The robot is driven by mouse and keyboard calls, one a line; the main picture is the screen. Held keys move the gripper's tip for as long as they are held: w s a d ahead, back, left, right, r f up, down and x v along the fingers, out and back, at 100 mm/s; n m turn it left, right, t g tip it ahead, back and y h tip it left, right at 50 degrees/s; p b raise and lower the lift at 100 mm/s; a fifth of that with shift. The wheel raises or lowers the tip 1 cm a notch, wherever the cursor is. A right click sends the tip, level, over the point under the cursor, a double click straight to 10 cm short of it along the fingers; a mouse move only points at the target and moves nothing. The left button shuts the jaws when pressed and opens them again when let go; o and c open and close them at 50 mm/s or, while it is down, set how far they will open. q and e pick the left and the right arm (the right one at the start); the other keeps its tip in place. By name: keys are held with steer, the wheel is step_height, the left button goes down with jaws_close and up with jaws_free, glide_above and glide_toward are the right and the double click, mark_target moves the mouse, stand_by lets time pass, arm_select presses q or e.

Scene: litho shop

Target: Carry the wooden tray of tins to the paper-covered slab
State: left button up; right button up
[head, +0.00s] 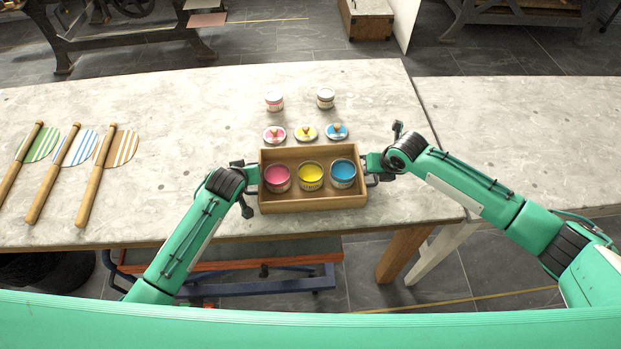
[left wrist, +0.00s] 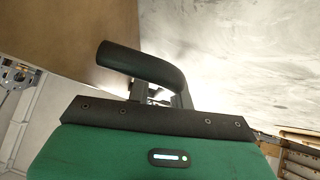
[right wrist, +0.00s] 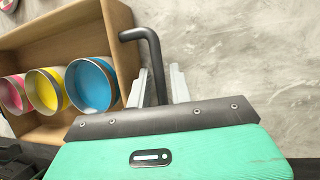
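The wooden tray (head: 313,203) sits on the stone-topped table near its front edge. It holds a pink tin (head: 277,178), a yellow tin (head: 311,176) and a blue tin (head: 343,174), all open and upright. My left gripper (head: 252,176) is at the tray's left end, and my right gripper (head: 372,168) is at its right end. In the left wrist view, the left fingers (left wrist: 160,95) look apart beside brown wood. I cannot make out a paper-covered slab.
Three lids with knobs (head: 306,133) and two small jars (head: 325,98) stand behind the tray. A second stone top (head: 530,130) adjoins at the right across a seam. The table between paddles and tray is clear.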

arm_select(q)
steer(key=shift+w+f, duration=0.1)
arm_select(e)
steer(key=shift+a+f, duration=0.1)
steer(key=shift+f, duration=0.05)
arm_select(q)
jaws_close()
arm_select(e)
jaws_close()
arm_select(q)
steer(key=shift+w+r, duration=0.1)
steer(key=shift+r, duration=0.1)
arm_select(e)
steer(key=shift+w+r, duration=0.15)
steer(key=shift+r, duration=0.05)
